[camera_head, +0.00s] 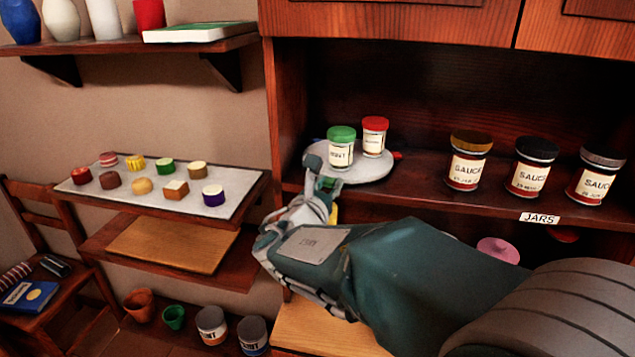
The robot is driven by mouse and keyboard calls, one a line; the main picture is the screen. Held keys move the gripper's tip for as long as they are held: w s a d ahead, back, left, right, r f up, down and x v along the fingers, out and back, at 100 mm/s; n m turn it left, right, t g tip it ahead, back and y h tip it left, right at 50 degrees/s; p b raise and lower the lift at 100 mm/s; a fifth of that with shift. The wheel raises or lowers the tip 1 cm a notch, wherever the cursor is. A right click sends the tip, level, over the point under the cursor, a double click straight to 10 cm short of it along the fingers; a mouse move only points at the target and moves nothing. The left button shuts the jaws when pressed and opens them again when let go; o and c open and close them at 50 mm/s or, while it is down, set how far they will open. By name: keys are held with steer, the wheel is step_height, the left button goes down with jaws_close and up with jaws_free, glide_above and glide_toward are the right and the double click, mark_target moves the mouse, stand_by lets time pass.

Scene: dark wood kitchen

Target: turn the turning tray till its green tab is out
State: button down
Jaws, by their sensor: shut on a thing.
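The turning tray (375,173) is a light grey disc on the cabinet shelf. A jar with a green lid (341,148) and a jar with a red lid (375,137) stand upright on it. A small red tab (397,155) shows at its right edge. My gripper (321,176) is at the tray's front left edge, shut on a small green piece (327,184), which looks like the green tab. The fingers partly hide this piece and the tray's rim there.
Several sauce jars (467,161) stand on the same shelf to the right, behind a JARS label (539,218). A white board (230,183) with small coloured pieces is at the left. The shelf between tray and sauce jars is clear.

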steer(key=shift+s+d+r+n+t+y, duration=0.1)
steer(key=shift+d+n+t+y, duration=0.05)
steer(key=shift+d+n+y, duration=0.45)
steer(key=shift+s+d+n+t+y, duration=0.15)
steer(key=shift+d+n+y, duration=0.2)
steer(key=shift+y, duration=0.45)
steer(key=shift+c, duration=2.4)
jaws_free()
steer(key=shift+w, duration=0.1)
steer(key=s+a, duration=0.2)
steer(key=s, duration=0.9)
steer(key=shift+s+a, duration=0.25)
steer(key=shift+s, duration=0.15)
